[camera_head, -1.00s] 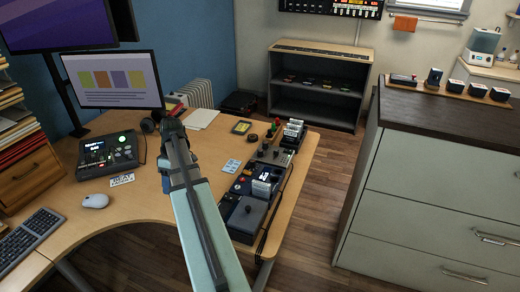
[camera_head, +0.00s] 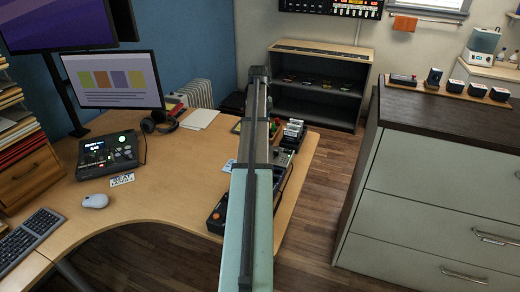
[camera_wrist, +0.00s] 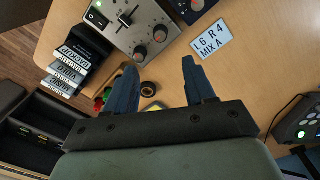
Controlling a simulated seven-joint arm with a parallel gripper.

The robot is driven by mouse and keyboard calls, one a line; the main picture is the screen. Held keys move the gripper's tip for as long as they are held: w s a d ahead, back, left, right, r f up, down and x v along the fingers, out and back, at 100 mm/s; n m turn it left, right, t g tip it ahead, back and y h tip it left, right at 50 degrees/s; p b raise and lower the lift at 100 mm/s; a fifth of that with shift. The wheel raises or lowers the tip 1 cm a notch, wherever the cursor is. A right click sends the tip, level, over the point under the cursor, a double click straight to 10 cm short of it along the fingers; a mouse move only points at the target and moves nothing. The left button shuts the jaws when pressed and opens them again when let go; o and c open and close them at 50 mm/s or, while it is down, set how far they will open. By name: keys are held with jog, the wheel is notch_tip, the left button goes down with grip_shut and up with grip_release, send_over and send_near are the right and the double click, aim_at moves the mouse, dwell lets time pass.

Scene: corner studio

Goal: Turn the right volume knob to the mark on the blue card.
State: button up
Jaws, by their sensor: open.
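The wrist view looks down on a grey box (camera_wrist: 152,13) with a slider and two dark round knobs side by side, one upper (camera_wrist: 160,33) and one lower (camera_wrist: 140,53). I cannot tell which is the right volume knob, nor read their settings. A pale blue card (camera_wrist: 211,39) reading "L6 R4 MIX A" lies beside the box; its edge shows left of my arm in the head view (camera_head: 229,166). My gripper (camera_wrist: 160,66) is open and empty, its fingertips apart near the knobs.
A dark pedal (camera_wrist: 196,6) is near the card. A stack of white-labelled cases (camera_wrist: 72,65) and small red and green items (camera_wrist: 102,97) stand near the box. A console (camera_head: 109,152) sits left on the desk, whose middle (camera_head: 185,160) is clear.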

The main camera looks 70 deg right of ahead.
notch_tip(320, 180, down, 14)
jog(key=shift+d+r, duration=0.1)
jog(key=shift+r, duration=0.15)
dwell(0.3)
grip_shut()
dwell(0.5)
